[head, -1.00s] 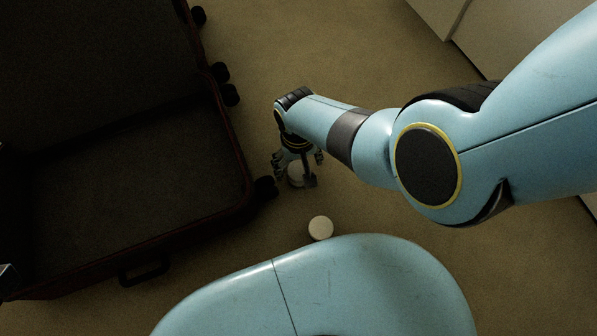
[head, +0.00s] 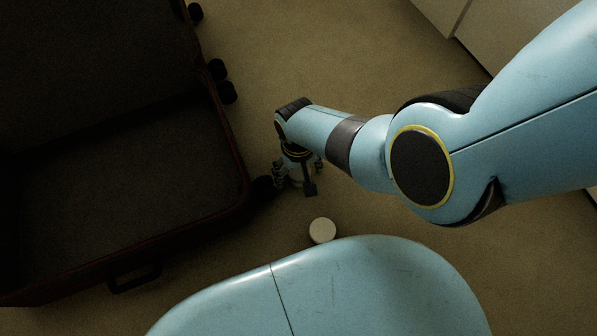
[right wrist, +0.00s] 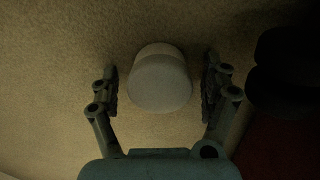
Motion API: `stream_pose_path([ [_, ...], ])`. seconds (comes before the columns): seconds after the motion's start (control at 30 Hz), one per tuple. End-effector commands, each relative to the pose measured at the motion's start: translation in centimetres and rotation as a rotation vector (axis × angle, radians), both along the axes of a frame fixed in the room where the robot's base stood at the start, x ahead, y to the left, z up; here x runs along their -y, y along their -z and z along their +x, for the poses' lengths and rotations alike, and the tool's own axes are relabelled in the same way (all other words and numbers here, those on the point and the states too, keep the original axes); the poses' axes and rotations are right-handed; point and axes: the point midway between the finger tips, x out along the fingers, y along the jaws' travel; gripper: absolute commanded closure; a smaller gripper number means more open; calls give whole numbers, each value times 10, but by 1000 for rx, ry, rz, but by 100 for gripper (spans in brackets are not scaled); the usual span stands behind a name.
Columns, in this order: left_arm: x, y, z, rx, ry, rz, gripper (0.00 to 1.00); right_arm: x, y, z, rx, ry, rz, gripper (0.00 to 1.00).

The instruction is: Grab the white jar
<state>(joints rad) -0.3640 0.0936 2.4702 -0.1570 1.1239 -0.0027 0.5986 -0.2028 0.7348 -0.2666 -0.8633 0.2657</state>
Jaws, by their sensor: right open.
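A white jar (right wrist: 160,80) stands on the floor between the two fingers of my right gripper (right wrist: 160,72) in the right wrist view. The fingers are open, with a gap on each side of the jar. My left gripper is not in view.
An open dark suitcase (head: 190,229) with a reddish rim lies at the left; a black wheel (head: 263,188) at its corner is close to my right gripper. Pale cabinets (head: 510,35) stand at the upper right. The floor (head: 310,60) above the gripper is clear.

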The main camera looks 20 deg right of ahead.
Motion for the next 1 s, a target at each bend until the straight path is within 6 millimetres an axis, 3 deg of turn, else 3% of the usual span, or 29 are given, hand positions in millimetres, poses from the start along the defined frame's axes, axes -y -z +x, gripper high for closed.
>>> stream_pose_path([
  [0.23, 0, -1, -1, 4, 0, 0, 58, 0, 0, 0, 1, 0, 0, 21],
  [0.7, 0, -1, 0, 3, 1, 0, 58, 0, 0, 0, 0, 0, 0, 82],
  [1.0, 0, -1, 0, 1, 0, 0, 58, 0, -1, 0, 1, 0, 0, 82],
])
